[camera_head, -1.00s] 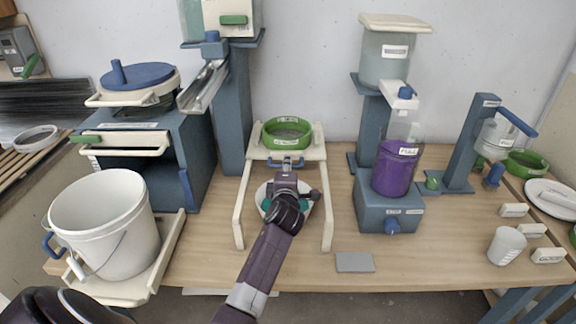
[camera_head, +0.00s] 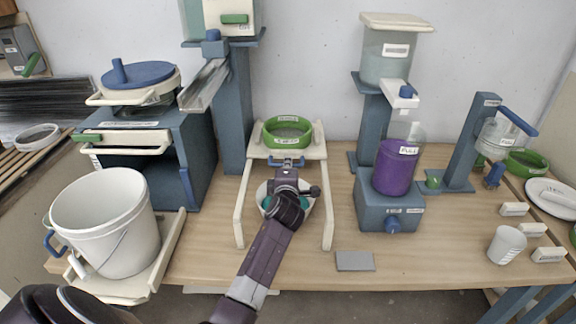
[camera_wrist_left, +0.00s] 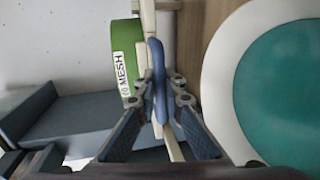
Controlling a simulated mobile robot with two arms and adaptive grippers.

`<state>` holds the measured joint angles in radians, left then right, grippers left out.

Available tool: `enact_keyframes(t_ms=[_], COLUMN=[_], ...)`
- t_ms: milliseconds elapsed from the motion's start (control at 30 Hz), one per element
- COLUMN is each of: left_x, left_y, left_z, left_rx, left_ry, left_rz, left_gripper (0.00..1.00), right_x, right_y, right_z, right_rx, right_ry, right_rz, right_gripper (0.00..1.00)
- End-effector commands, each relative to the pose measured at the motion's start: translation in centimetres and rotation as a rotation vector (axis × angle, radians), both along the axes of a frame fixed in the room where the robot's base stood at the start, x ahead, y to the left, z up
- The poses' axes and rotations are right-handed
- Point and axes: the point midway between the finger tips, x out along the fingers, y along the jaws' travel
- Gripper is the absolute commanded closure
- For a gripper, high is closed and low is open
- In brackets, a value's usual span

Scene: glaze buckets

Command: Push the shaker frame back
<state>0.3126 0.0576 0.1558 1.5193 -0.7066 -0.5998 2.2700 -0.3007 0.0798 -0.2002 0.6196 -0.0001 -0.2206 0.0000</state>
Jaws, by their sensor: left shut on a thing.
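The shaker frame (camera_head: 258,152) is a cream frame with two long legs, standing in the middle of the table. A green sieve ring (camera_head: 287,132) sits on it; its mesh label shows in the left wrist view (camera_wrist_left: 123,73). A blue handle (camera_head: 287,164) is at the frame's front. My left gripper (camera_wrist_left: 160,84) is shut on this blue handle, one finger on each side. In the head view my gripper (camera_head: 286,172) partly hides the handle. My right gripper is not in view.
A white bowl with teal contents (camera_head: 263,188) stands below the frame, partly hidden by my gripper; it also shows in the wrist view (camera_wrist_left: 217,80). A blue stand with a purple jar (camera_head: 396,172) is to the right, and a white bucket (camera_head: 105,225) is at front left.

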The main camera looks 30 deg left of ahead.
Motion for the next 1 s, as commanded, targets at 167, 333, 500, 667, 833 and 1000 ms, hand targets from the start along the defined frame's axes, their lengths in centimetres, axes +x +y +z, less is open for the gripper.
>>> enact_keyframes(t_ms=[167,333,500,667,833,1000], left_x=[0.7,2.7,3.5,3.5,3.5,3.5], left_y=[0.4,1.6,2.1,2.1,2.1,2.1], left_z=[-0.3,-0.5,-0.2,-0.1,-0.1,-0.1], left_rx=[0.0,0.0,-0.001,0.0,-0.001,-0.001], left_ry=[-0.001,-0.002,0.001,0.002,0.002,0.002], left_rz=[0.001,0.001,0.0,-0.001,-0.001,-0.001], left_gripper=[1.0,1.0,1.0,1.0,0.85,0.74], right_x=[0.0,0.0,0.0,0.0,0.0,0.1], right_y=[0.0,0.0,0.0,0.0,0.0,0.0], right_z=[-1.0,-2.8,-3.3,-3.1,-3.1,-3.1], right_rx=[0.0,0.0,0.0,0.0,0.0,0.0], right_ry=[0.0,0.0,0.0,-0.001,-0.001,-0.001], right_rz=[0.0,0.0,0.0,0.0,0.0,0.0], right_gripper=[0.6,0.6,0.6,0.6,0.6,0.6])
